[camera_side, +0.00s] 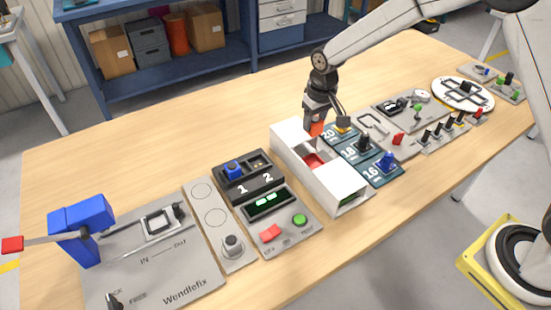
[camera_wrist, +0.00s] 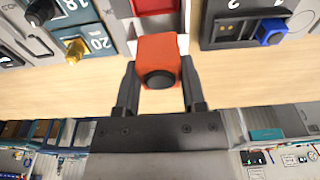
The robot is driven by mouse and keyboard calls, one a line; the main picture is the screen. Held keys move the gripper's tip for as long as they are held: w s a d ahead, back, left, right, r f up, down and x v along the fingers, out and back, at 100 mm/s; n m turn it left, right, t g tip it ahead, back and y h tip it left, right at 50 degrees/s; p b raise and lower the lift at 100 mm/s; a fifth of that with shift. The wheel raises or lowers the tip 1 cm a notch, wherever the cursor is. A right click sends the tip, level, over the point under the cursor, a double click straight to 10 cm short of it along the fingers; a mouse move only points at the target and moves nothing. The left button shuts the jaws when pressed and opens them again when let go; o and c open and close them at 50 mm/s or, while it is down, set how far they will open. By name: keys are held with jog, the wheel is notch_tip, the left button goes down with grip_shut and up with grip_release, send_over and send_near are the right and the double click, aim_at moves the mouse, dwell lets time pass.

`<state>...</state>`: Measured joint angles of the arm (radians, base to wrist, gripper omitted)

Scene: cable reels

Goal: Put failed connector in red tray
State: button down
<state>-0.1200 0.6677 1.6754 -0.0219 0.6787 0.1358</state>
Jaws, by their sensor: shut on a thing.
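My gripper (camera_side: 319,116) is shut on an orange connector (camera_side: 316,129) with a round black end. It also shows between the two dark fingers in the wrist view (camera_wrist: 160,55). The connector is at the back end of a white box (camera_side: 343,184), close to its rim; I cannot tell whether it is over the opening. The red tray (camera_side: 313,161) shows inside the box, and its red floor shows just beyond the connector in the wrist view (camera_wrist: 154,5). Part of the red tray is hidden by the box walls.
Left of the box is a tester (camera_side: 250,178) with a blue connector (camera_side: 234,170) in slot 1. Right of it, numbered plates hold yellow (camera_side: 343,125), black (camera_side: 364,142) and blue (camera_side: 386,162) connectors. A press with a blue head (camera_side: 82,225) stands far left. Bare table lies behind.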

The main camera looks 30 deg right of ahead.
aim_at(318, 134)
jog(key=shift+s+d, duration=0.3)
jog(key=shift+s+f, duration=0.1)
jog(key=shift+f, duration=3.35)
jog(key=shift+f, duration=0.1)
jog(key=shift+f, duration=2.2)
jog(key=shift+f, duration=0.1)
jog(key=shift+f, duration=1)
jog(key=shift+c, duration=0.5)
grip_release()
